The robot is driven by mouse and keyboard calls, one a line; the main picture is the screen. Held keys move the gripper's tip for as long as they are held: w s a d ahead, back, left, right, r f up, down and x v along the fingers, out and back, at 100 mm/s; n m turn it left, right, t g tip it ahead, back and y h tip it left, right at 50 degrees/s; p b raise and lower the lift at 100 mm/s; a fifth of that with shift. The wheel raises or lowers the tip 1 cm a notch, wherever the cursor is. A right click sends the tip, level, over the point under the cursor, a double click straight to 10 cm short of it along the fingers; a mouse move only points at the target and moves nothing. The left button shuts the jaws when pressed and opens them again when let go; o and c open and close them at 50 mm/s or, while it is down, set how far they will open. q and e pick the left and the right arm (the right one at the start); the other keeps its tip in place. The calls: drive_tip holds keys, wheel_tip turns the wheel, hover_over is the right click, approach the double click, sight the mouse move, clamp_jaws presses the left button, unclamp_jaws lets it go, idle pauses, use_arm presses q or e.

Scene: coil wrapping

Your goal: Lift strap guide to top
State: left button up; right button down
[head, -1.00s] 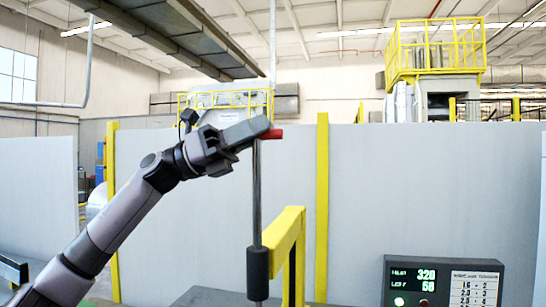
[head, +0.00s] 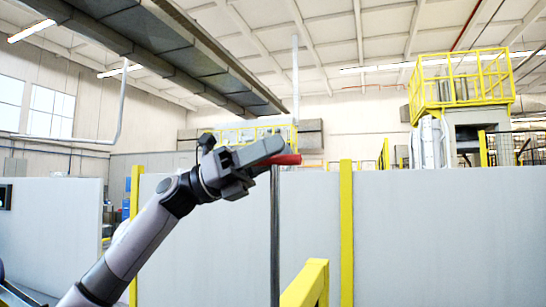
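A red piece (head: 285,160), which I take to be part of the strap guide, is at the top of a slim upright metal rod (head: 275,235). My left gripper (head: 268,153) reaches in from the left and is shut on the red piece, whose end sticks out to the right past the fingertips. The grey fingers hide the rest of it. The lower end of the rod runs out of the bottom of the head view. My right gripper is not in view.
A yellow bracket (head: 308,285) stands just right of the rod. Behind are pale grey wall panels (head: 430,240) with yellow posts (head: 346,230). The space above the gripper is open up to a dark overhead duct (head: 190,55).

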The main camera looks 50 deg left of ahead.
use_arm(q)
drive_tip(key=shift+f, duration=0.1)
drive_tip(key=shift+a+f+b, duration=0.1)
drive_tip(key=shift+f+b, duration=0.05)
drive_tip(key=shift+b, duration=0.15)
drive_tip(key=shift+b+v, duration=2.35)
drive_tip(key=shift+v, duration=1)
drive_tip(key=shift+s, duration=0.1)
